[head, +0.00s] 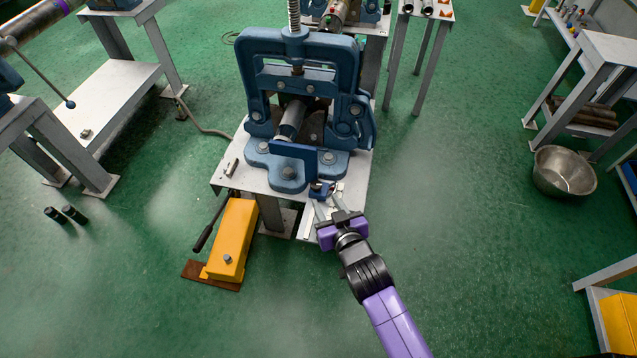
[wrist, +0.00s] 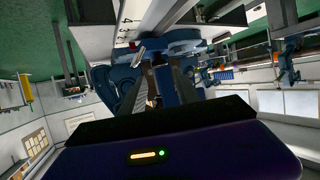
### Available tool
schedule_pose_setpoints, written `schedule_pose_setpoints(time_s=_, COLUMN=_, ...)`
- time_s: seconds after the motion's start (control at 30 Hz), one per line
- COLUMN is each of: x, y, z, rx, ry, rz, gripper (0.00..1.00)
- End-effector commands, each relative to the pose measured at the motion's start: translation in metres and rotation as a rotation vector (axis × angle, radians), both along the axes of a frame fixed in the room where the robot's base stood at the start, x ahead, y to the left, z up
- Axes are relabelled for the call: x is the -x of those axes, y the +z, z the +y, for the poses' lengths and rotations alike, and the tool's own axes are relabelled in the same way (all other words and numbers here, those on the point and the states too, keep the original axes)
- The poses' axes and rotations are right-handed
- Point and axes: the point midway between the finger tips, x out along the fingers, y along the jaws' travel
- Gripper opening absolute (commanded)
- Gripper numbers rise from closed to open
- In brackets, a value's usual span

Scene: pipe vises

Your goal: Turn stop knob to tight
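A blue pipe vise (head: 344,75) stands upright on a light metal table, with a grey pipe (head: 291,120) in its jaws. A blue stop plate (head: 294,151) faces the pipe's near end. A small dark blue part (head: 319,189), which looks like the stop knob, sits low at the table's front edge; its exact turn cannot be told. My gripper (head: 328,202) reaches it from the front, fingers apart on either side. In the wrist view the two fingers (wrist: 167,82) are apart with blue metal between them. Contact cannot be told.
The vise's table (head: 228,180) has a small metal piece at left and a printed scale at its front. A yellow foot-pump unit (head: 235,240) with a black lever stands at front left. A metal bowl (head: 564,172) is on the floor at right. Green floor is clear around my arm.

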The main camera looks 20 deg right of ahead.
Motion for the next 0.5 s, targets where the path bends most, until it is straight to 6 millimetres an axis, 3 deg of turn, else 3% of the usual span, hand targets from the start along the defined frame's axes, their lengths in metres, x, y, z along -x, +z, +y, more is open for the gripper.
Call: schedule_pose_setpoints(time_s=0.5, x=-0.062, y=-0.026, z=-0.006, rx=0.001, ry=0.0, rz=-0.001, gripper=0.38)
